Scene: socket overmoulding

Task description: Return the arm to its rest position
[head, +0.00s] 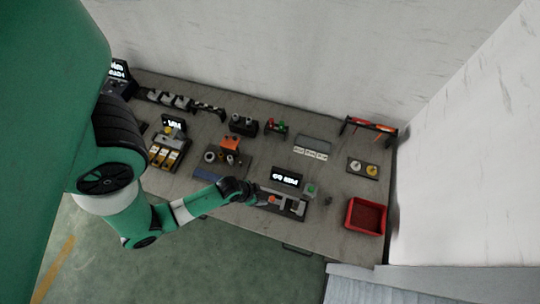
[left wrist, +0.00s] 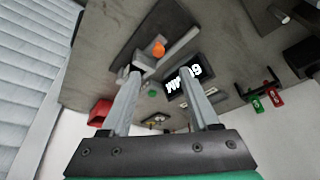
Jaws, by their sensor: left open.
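My left arm (head: 185,211) is green and black and comes in from the left in the head view. Its gripper (head: 262,199) is over the front middle of the table, at the left end of a dark fixture (head: 294,211) with a small orange part. In the left wrist view my left gripper (left wrist: 157,98) shows two grey fingers spread apart with nothing between them. Beyond the fingers are the fixture (left wrist: 148,62) with its orange knob (left wrist: 158,48) and a lit display (left wrist: 190,75). My right gripper is not in view.
A red bin (head: 365,216) stands at the table's right front corner. The display (head: 286,177) stands behind the fixture. A dark tray (head: 362,168) with two round parts lies at right. A rack (head: 368,127) stands at the back right. White walls close the back and right.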

